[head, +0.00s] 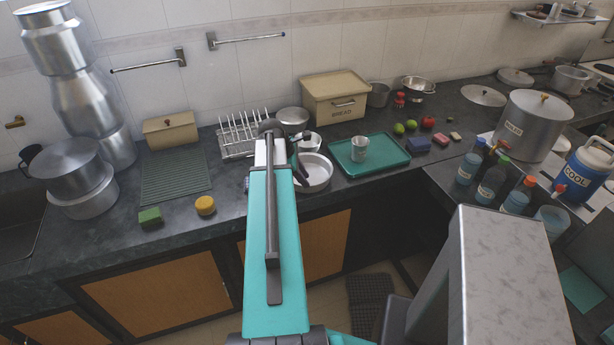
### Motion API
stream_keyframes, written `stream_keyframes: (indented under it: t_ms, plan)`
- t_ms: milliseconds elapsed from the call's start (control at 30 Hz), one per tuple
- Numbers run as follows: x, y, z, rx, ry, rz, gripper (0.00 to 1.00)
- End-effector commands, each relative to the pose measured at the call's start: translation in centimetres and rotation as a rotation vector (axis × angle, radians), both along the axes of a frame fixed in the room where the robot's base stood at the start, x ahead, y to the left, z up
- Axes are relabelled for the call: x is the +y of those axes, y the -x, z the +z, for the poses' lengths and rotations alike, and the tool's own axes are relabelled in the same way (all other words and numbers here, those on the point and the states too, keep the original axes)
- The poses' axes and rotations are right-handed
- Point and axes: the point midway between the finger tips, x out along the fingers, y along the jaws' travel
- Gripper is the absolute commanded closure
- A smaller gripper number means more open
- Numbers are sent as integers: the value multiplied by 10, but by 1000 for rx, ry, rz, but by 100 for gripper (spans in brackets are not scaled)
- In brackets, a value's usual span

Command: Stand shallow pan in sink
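A round, pale metal shallow pan (319,174) lies on the dark counter just right of my arm, near the counter's front edge. My gripper (299,172) is at the far end of my teal arm, at the pan's left rim. Only a dark part of it shows, and the arm hides the rest. I cannot tell whether it touches or grips the pan. The pan's left side is partly hidden. The dark sink (18,232) is at the far left, cut off by the picture edge.
Large stacked pots (85,180) stand beside the sink. A green sponge (150,216) and yellow sponge (205,205) lie at the front. A dish rack (240,135) stands behind my arm. A teal tray (393,155) with a cup (360,149) lies right of the pan.

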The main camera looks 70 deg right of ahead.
Motion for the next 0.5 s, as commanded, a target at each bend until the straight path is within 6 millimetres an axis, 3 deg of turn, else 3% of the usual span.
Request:
stream_keyframes:
  t_ms: [500]
  plan:
    - [-2,5,-12,1,-2,0,76]
